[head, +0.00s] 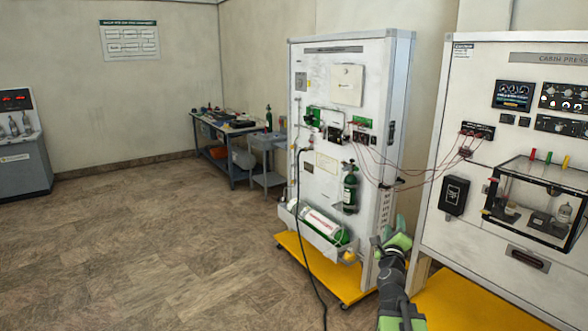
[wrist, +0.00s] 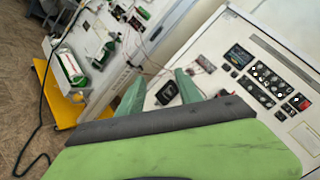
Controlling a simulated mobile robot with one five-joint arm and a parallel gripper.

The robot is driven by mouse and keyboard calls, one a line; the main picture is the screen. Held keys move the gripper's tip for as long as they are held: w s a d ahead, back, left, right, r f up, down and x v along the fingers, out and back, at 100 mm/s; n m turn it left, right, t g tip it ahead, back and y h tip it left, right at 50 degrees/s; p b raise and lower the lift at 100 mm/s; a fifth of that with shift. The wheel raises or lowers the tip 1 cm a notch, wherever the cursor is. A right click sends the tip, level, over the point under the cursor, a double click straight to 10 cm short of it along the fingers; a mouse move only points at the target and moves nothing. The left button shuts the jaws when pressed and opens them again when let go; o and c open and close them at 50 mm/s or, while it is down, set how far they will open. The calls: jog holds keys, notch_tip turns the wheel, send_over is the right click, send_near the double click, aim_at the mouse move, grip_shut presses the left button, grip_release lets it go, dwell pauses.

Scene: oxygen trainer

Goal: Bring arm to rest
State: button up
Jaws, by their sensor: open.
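My gripper (head: 388,237) is green with a dark wrist and reaches forward at the lower right of the head view. It is in front of the gap between two white trainer panels. In the wrist view my gripper (wrist: 158,88) shows two green fingers spread apart, with nothing between them. The oxygen panel (head: 328,174) stands to its left and the cabin pressure panel (head: 455,225) to its right. I cannot tell how close the fingers are to either panel.
Green cylinders (head: 350,188) are mounted on the oxygen panel. A black hose (head: 309,245) hangs to the floor. Red wires (head: 415,180) run between the panels. Yellow bases (head: 325,273) lie below. A workbench (head: 225,130) stands at the back. The floor (head: 150,245) at left is clear.

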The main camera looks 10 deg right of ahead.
jog(key=w+a+f+n+y, duration=0.3)
jog(key=a+n+y, duration=0.25)
jog(key=a, duration=0.55)
jog(key=w+a+f+n+y, duration=0.2)
jog(key=a+f+n+y, duration=0.3)
jog(key=a, duration=0.7)
jog(key=s+a+f+n+g+y, duration=0.1)
jog(key=a+f+n+g, duration=0.1)
jog(key=a+f+n, duration=0.3)
jog(key=s+a+f+n+g+y, duration=0.1)
jog(key=a+n+g, duration=0.15)
jog(key=a, duration=0.35)
jog(key=s+a+f+n+g, duration=0.3)
jog(key=s+f+n+g, duration=0.1)
jog(key=s+f, duration=0.1)
jog(key=s+d+f+n+g+h, duration=0.1)
jog(key=s+d+f+n+g, duration=0.2)
jog(key=s, duration=0.5)
jog(key=s+d+f+n+g+h, duration=0.2)
jog(key=s+f+n+g, duration=0.2)
jog(key=s, duration=0.4)
jog(key=shift+s+d+f+n+g, duration=0.15)
jog(key=shift+d+n+g, duration=0.35)
jog(key=shift+n, duration=0.4)
jog(key=shift+a, duration=0.1)
